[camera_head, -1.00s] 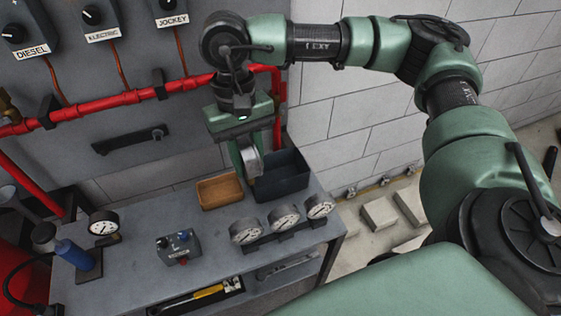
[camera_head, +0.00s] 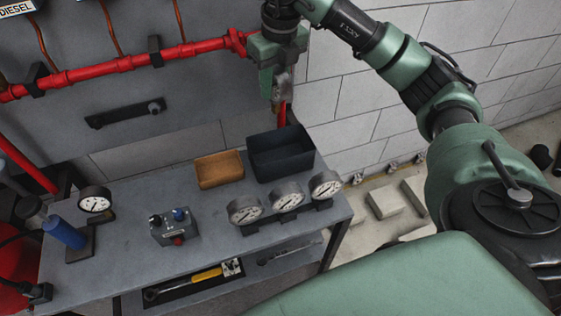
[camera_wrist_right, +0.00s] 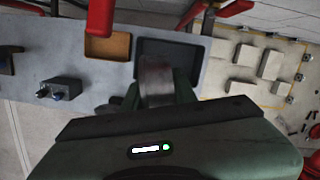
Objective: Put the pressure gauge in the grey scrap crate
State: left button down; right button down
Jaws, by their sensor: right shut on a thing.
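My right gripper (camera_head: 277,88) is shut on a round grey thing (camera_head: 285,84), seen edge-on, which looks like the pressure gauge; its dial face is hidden. In the right wrist view the held gauge (camera_wrist_right: 155,78) shows between the fingers, in front of the dark crate. The grey scrap crate (camera_head: 283,165) is a dark open box at the bench's back right corner; it also shows in the right wrist view (camera_wrist_right: 185,47). In the head view the gripper is above the crate's back edge, apart from it. My left gripper is not in view.
An orange-brown tray (camera_head: 219,171) stands left of the crate. Three gauges (camera_head: 286,197) sit in a rack at the bench's front right. A single gauge (camera_head: 95,199), a blue cylinder (camera_head: 64,233) and a grey switch box (camera_head: 173,229) stand further left. A red pipe (camera_head: 130,62) runs behind.

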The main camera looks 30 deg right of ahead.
jog(key=m, duration=0.1)
jog(key=d+m, duration=0.1)
jog(key=shift+w+d+m+h, duration=0.2)
jog(key=shift+m+h, duration=0.1)
jog(key=shift+m, duration=0.1)
jog(key=shift+d+f+m, duration=0.15)
jog(key=shift+f+m, duration=0.15)
jog(key=p, duration=0.2)
send_over(280, 142)
jog(key=s+a, duration=0.3)
jog(key=s, duration=0.1)
notch_tip(280, 142, down, 20)
jog(key=shift+s+d+r, duration=0.1)
jog(key=shift+r, duration=0.15)
jog(key=c, duration=1.5)
grip_release()
jog(key=shift+f, duration=0.2)
jog(key=shift+c, duration=0.2)
jog(key=o, duration=0.4)
jog(key=shift+r, duration=0.2)
